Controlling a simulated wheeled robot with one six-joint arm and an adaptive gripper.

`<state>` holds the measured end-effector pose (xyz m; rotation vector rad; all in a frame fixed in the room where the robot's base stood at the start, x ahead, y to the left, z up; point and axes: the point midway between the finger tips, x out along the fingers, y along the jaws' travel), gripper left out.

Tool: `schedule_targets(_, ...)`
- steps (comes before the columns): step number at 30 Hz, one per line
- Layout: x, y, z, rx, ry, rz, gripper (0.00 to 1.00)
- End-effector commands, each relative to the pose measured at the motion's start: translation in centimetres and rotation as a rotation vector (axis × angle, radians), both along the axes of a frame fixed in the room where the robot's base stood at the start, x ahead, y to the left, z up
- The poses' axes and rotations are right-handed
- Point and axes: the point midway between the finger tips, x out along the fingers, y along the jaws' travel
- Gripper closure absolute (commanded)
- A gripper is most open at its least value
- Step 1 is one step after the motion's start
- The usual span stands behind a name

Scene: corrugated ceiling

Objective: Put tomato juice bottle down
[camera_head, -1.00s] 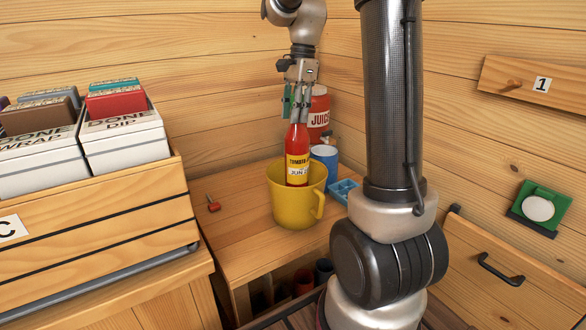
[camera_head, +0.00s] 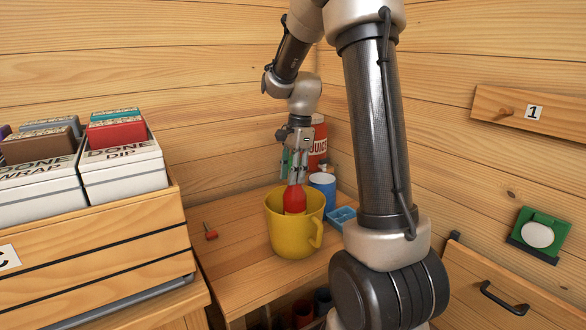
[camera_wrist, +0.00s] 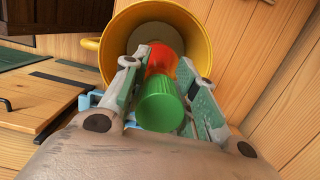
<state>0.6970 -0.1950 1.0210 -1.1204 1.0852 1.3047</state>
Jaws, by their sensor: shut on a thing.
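The tomato juice bottle is red with a green cap. In the head view the red bottle (camera_head: 295,199) stands inside the yellow mug (camera_head: 290,236), with only its upper part above the rim. My gripper (camera_head: 294,181) is shut on the bottle near its top, just above the mug. In the wrist view the green cap (camera_wrist: 160,108) lies between the fingers of my gripper (camera_wrist: 165,100), and the yellow mug (camera_wrist: 195,22) opens around the bottle. Whether the bottle touches the mug's floor is hidden.
Behind the mug stand a red juice container (camera_head: 318,143) and a blue can (camera_head: 322,188). A blue tray (camera_head: 342,217) lies to the right. A small red item (camera_head: 211,235) lies left on the wooden counter (camera_head: 232,262). A wooden crate (camera_head: 110,245) is at far left.

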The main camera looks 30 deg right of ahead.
Motion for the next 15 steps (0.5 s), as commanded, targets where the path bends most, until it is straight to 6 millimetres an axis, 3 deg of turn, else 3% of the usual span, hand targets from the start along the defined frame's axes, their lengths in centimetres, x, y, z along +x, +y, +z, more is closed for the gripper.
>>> schedule_targets(1, -0.05, 0.00, -0.16, 0.000, 0.003, 0.000, 1.00)
schedule_targets(2, -0.12, 0.02, -0.27, 0.001, 0.005, 0.000, 0.68)
schedule_targets(5, -0.13, 0.03, -0.27, 0.001, 0.006, 0.000, 0.50)
schedule_targets(15, -0.07, 0.00, -0.05, 0.001, 0.003, -0.001, 0.47)
